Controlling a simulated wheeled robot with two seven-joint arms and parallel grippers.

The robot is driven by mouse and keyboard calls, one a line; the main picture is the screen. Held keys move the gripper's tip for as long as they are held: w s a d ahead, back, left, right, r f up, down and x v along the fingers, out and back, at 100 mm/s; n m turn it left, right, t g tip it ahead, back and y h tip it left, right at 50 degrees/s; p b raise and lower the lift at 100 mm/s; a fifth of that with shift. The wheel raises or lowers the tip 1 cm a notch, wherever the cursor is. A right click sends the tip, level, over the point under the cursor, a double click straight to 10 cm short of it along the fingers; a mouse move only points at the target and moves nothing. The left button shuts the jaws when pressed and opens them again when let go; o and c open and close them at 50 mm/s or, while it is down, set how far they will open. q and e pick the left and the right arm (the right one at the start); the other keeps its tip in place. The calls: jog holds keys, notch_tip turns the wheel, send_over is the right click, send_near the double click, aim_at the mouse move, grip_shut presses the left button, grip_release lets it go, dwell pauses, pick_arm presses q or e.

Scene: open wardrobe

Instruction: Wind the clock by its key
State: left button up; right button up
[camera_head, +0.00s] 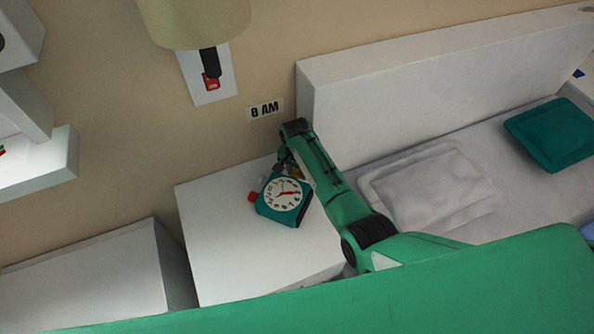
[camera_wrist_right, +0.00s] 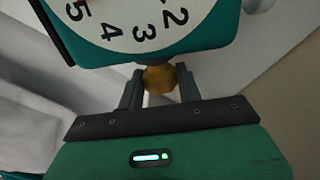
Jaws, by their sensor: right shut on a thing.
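The teal clock (camera_head: 283,196) with a white dial and red hand stands tilted in the picture on the white nightstand (camera_head: 225,240). A red part shows on its left side. In the right wrist view, the clock (camera_wrist_right: 140,22) fills the top, with its lower numbers visible. My right gripper (camera_wrist_right: 160,80) is shut on the brass-coloured key (camera_wrist_right: 159,78) at the clock's side. In the head view my right gripper (camera_head: 291,165) is beside the clock's upper right, and the key is mostly hidden there. My left gripper is not in view.
A bed with a white headboard (camera_head: 430,80), a pale pillow (camera_head: 425,188) and a teal cushion (camera_head: 553,134) is at right. A lamp (camera_head: 195,22) and an "8 AM" sign (camera_head: 265,110) are on the wall. The nightstand's front part is clear.

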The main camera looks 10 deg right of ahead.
jog(key=shift+a+g+h, duration=0.15)
jog(key=shift+g+h, duration=0.15)
jog(key=shift+h, duration=0.2)
jog(key=shift+w, duration=0.1)
jog(key=shift+f+g+h, duration=0.1)
jog(key=shift+g+h, duration=0.2)
jog(key=shift+h, duration=0.1)
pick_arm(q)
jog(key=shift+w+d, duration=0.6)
